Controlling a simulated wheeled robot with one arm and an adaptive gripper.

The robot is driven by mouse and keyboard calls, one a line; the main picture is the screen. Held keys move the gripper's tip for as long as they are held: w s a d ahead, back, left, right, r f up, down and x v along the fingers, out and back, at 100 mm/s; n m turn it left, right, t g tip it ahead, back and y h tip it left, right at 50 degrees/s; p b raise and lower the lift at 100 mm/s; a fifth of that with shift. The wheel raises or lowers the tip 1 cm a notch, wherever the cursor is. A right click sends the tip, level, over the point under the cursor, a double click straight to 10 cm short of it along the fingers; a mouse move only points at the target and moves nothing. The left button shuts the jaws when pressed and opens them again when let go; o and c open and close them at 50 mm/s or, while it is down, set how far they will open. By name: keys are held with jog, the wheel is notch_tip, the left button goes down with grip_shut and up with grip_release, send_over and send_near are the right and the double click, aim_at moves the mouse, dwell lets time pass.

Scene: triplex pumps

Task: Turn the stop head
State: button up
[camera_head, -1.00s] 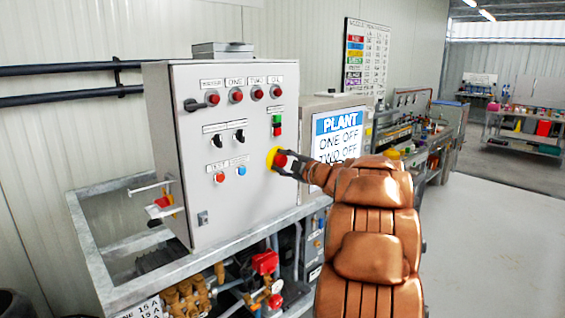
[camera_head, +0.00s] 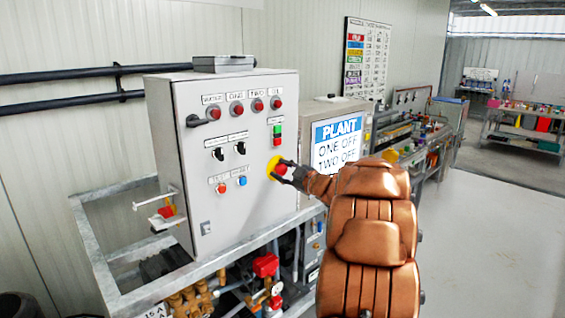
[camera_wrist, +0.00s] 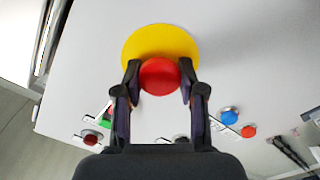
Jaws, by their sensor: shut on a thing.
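The stop head is a red round button (camera_wrist: 160,77) on a yellow disc (camera_wrist: 140,40) on the front of a grey control box. In the wrist view my gripper (camera_wrist: 160,82) has one finger on each side of the red head, shut on it. In the head view the stop head (camera_head: 280,169) is at the right side of the panel, and my gripper (camera_head: 286,172) reaches it from the right. The yellow disc shows around the head. Whether the head has turned cannot be told.
The control box (camera_head: 245,215) carries several red lamps along its top, black switches, green and red buttons, and a blue button (camera_head: 242,181). A white sign (camera_head: 337,140) stands just right of it. The pump frame (camera_head: 95,250) is below. Open floor (camera_head: 490,240) lies at the right.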

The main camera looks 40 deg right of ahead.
jog(key=shift+m+p, duration=0.5)
jog(key=shift+m, duration=0.1)
jog(key=o, duration=1.2)
jog(key=shift+c, duration=0.2)
jog(key=s, duration=1.2)
jog(key=shift+a, duration=0.1)
